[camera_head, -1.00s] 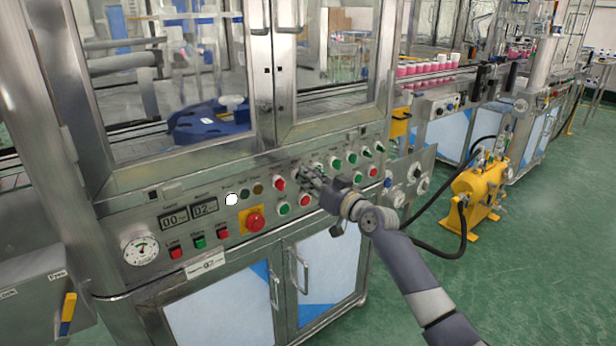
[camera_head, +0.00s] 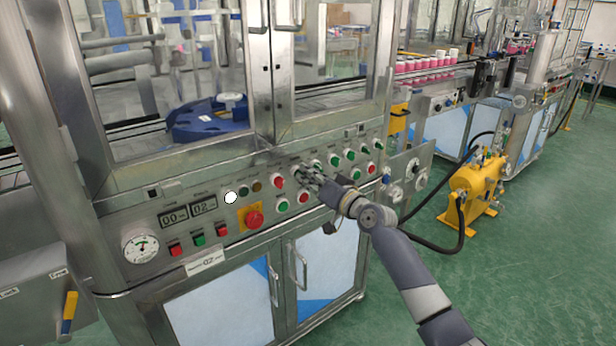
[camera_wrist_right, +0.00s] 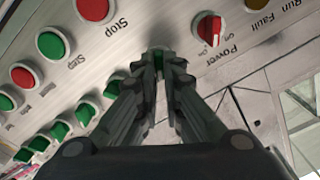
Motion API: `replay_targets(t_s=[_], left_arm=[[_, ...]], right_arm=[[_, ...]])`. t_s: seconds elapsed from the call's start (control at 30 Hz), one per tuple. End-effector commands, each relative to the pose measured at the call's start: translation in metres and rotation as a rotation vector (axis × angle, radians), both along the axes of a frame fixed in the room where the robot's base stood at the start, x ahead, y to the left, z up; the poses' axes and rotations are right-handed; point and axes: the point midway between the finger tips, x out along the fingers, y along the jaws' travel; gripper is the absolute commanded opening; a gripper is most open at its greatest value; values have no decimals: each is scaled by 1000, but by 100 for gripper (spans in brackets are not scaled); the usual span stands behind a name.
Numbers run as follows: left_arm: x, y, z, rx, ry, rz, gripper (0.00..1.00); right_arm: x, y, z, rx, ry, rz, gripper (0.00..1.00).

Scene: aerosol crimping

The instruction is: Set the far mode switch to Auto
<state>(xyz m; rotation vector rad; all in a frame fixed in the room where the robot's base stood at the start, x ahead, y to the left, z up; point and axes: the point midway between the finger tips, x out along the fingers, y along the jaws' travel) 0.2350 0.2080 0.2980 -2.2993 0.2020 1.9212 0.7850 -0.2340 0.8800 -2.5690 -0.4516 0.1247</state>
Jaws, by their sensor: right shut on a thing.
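My right gripper (camera_head: 304,170) reaches the front control panel of the machine. It also shows in the right wrist view (camera_wrist_right: 162,68), where its fingers are shut on a green switch knob (camera_wrist_right: 158,58). This knob sits between the red Power switch (camera_wrist_right: 210,28) and a row of other green knobs (camera_wrist_right: 85,113). Its label and pointing direction are hidden by the fingers. In the head view the fingers cover this knob, and the row of green knobs (camera_head: 350,154) continues to the right. I cannot read which one is the far mode switch. My left gripper is not in view.
Below the row are green and red push buttons (camera_head: 282,205). A red emergency stop (camera_head: 254,218) on a yellow plate is at the left. Glass doors stand above the panel. A yellow pump unit (camera_head: 478,185) stands on the floor to the right.

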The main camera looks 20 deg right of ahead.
Motion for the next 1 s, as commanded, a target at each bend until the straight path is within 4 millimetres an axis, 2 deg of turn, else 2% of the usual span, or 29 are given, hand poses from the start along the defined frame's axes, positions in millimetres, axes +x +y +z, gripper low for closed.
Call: replay_targets(t_s=[0.07,0.1,0.17,0.5,0.67,1.0], left_arm=[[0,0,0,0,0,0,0],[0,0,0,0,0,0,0],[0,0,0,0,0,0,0],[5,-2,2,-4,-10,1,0],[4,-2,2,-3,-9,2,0],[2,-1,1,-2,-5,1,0]], right_arm=[[0,0,-2,3,4,1,0],[0,0,-2,3,4,1,14],[0,0,-2,2,3,0,28],[0,0,0,1,1,1,28],[-8,-3,-1,-1,0,1,28],[-57,-21,-2,-2,3,0,28]])
